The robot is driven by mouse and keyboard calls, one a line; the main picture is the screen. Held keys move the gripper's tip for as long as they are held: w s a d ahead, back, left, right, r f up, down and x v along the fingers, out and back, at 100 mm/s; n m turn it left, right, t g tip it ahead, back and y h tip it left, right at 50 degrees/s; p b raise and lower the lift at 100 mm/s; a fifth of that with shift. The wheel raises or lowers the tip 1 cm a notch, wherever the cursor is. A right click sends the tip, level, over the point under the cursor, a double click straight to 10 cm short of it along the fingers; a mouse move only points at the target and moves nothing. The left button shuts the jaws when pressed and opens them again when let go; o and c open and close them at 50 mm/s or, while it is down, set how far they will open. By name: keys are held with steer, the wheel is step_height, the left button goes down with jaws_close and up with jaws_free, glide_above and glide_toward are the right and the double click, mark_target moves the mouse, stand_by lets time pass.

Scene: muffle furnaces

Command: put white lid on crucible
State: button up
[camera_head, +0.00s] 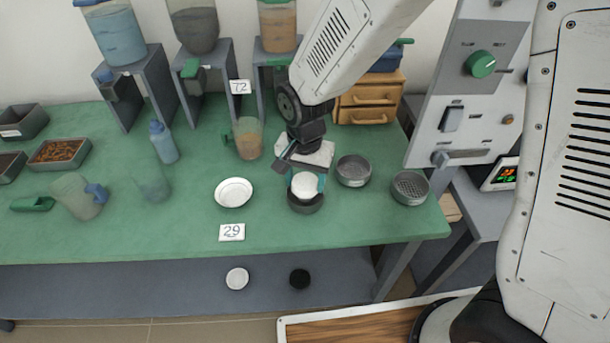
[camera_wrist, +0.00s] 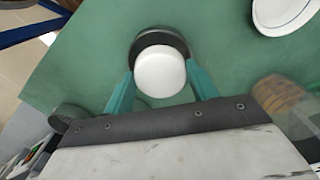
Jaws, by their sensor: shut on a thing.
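My gripper (camera_head: 306,178) points down over the green table and is shut on a smooth white round piece (camera_head: 307,186). In the wrist view this white piece (camera_wrist: 160,72) sits between the two teal fingertips (camera_wrist: 160,85). I cannot tell for sure whether it is the lid or the crucible. A dark round dish (camera_head: 305,206) is just below it; the white piece overlaps it, and in the wrist view the dark rim (camera_wrist: 153,38) shows behind it. Whether they touch is unclear. A white disc (camera_head: 237,278) and a black disc (camera_head: 300,279) lie on the lower shelf.
A white bowl (camera_head: 234,192) stands left of my gripper, two metal sieves (camera_head: 353,171) (camera_head: 409,188) to its right. The control panel (camera_head: 467,80) is at right.

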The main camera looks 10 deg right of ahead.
steer(key=o, duration=1.4)
steer(key=shift+r, duration=3.5)
